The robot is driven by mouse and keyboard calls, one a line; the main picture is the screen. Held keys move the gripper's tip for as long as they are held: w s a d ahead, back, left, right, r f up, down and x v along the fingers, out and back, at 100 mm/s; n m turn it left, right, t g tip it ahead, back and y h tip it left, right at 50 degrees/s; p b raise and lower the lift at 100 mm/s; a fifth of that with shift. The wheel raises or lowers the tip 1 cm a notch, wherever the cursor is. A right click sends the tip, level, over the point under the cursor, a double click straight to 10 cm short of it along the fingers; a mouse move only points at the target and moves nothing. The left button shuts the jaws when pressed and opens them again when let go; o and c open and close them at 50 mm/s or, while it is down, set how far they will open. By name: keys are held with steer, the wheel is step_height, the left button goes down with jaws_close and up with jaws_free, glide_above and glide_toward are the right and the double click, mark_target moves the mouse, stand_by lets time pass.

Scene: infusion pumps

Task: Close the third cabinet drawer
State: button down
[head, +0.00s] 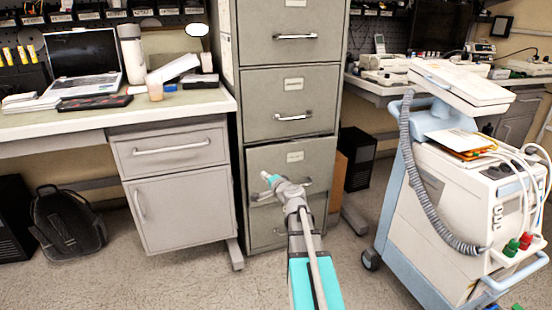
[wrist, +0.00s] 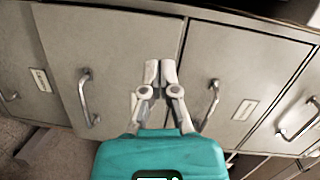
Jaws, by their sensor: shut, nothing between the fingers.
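The grey filing cabinet (head: 240,125) stands in the middle of the head view with its drawers stacked. The third drawer (head: 262,158), counted from the top, seems to stand slightly forward of the drawer above, with a dark line along its top edge. My gripper (head: 268,178) is in front of it and my arm hides part of its handle. In the wrist view, turned sideways, the third drawer (wrist: 120,55) and its handle (wrist: 88,98) are left of centre. My gripper's fingers (wrist: 156,70) are together and empty, over that drawer's face near its upper edge. Contact cannot be told.
A desk (head: 180,108) with a laptop and a small drawer unit (head: 180,195) stand left of the cabinet. A wheeled medical cart (head: 450,210) stands close on the right. Floor in front is clear.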

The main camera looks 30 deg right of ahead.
mark_target(272, 150)
steer(key=s+d+m+h, duration=0.1)
steer(key=d+m+h, duration=0.2)
steer(key=d, duration=0.5)
steer(key=shift+s+d+r+m+t+h, duration=0.15)
steer(key=shift+s+r+m+t+h, duration=0.2)
steer(key=shift+m, duration=0.25)
steer(key=shift+w, duration=0.2)
steer(key=x, duration=1.4)
steer(key=shift+s+d, duration=0.1)
steer(key=x, duration=0.4)
steer(key=shift+w+d, duration=0.15)
steer(key=shift+w, duration=0.3)
